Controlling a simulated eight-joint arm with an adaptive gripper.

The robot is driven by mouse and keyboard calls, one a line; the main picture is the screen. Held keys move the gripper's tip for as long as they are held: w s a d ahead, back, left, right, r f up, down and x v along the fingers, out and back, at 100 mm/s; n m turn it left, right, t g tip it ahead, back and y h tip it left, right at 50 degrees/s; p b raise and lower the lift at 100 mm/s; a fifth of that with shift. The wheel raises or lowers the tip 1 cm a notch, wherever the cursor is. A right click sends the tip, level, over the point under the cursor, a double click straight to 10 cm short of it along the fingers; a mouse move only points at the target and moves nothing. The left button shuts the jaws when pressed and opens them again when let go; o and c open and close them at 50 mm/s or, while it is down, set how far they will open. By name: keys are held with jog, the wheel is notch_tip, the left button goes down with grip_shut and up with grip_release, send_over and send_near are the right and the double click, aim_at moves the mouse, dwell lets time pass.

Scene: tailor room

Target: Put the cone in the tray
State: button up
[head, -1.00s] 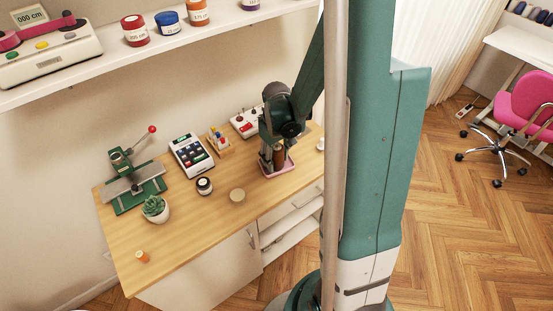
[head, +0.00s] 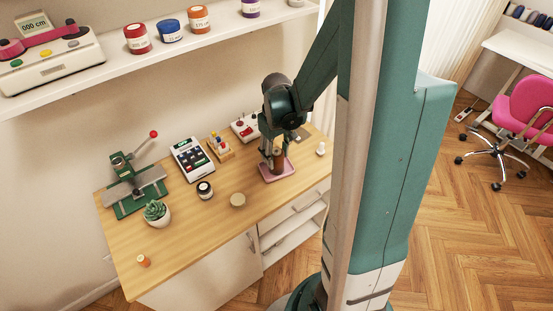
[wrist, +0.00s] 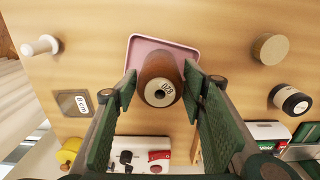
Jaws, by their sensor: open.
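The brown cone (wrist: 165,72), with a pale numbered disc at its top, shows in the wrist view, seen end-on. It appears to stand upright in the pink tray (wrist: 191,55), whose base it partly hides. My gripper (wrist: 160,85) is open, with one green finger on each side of the cone and visible gaps between. In the head view my gripper (head: 273,151) is right above the tray (head: 285,173), and the cone (head: 279,160) shows brown between the fingers. Its contact with the tray floor is hard to see.
On the wooden table (head: 190,235) stand a calculator (head: 192,158), a dark jar (head: 204,190), a round tan disc (head: 238,199), a potted succulent (head: 156,213), a green press (head: 135,185) and a small orange spool (head: 144,260). A white spool (head: 321,149) is right of the tray. The front middle is clear.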

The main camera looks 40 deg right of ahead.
notch_tip(320, 180, up, 7)
jog(key=p, duration=0.1)
dwell(0.4)
jog(key=shift+r, duration=0.1)
dwell(0.5)
jog(key=shift+s+a+r, duration=0.1)
jog(key=shift+a+r, duration=0.4)
jog(key=shift+r, duration=0.05)
jog(key=s+a+r+t, duration=0.3)
jog(key=s+a+r, duration=0.2)
jog(key=a+r, duration=0.3)
jog(key=s+a+r+t, duration=0.4)
jog(key=a+r, duration=0.4)
jog(key=a, duration=0.3)
jog(key=shift+s+a+r, duration=0.25)
jog(key=shift+s+r, duration=0.05)
jog(key=shift+s, duration=0.6)
